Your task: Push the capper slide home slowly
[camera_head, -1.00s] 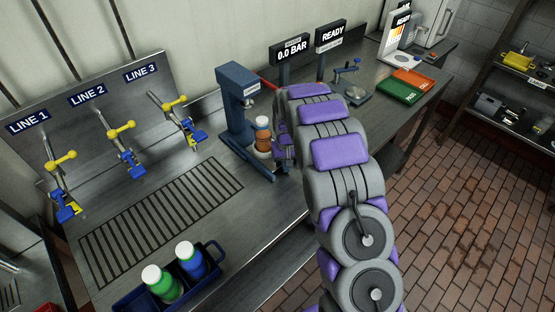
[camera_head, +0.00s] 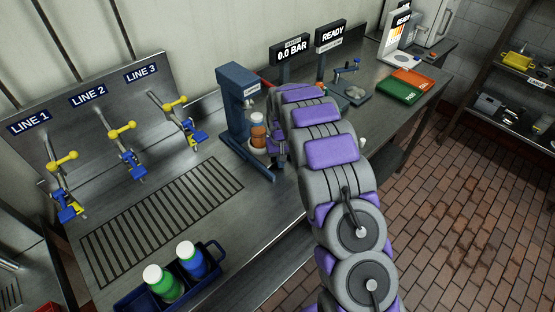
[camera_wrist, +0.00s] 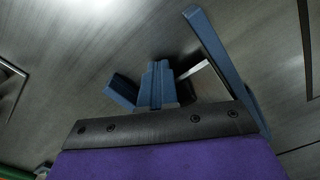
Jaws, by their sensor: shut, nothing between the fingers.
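The capper is a blue stand (camera_head: 236,105) on the steel bench in the head view, with a pale label at its top. An amber bottle (camera_head: 258,136) with a whitish top stands upright at its front, over its low base. The slide under the bottle is mostly hidden by my arm. My gripper (camera_head: 277,150) is close to the right side of the bottle, low by the base; contact cannot be made out. It is shut and holds nothing. In the wrist view, blue bars of the capper base (camera_wrist: 215,50) lie ahead of my gripper (camera_wrist: 157,85).
Three yellow-handled valves (camera_head: 121,131) stand left, behind a slotted drain (camera_head: 160,205). A blue caddy (camera_head: 214,277) with green and blue bottles is at the front edge. Signs reading 0.0 BAR (camera_head: 290,49) and READY (camera_head: 330,32) stand behind my arm.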

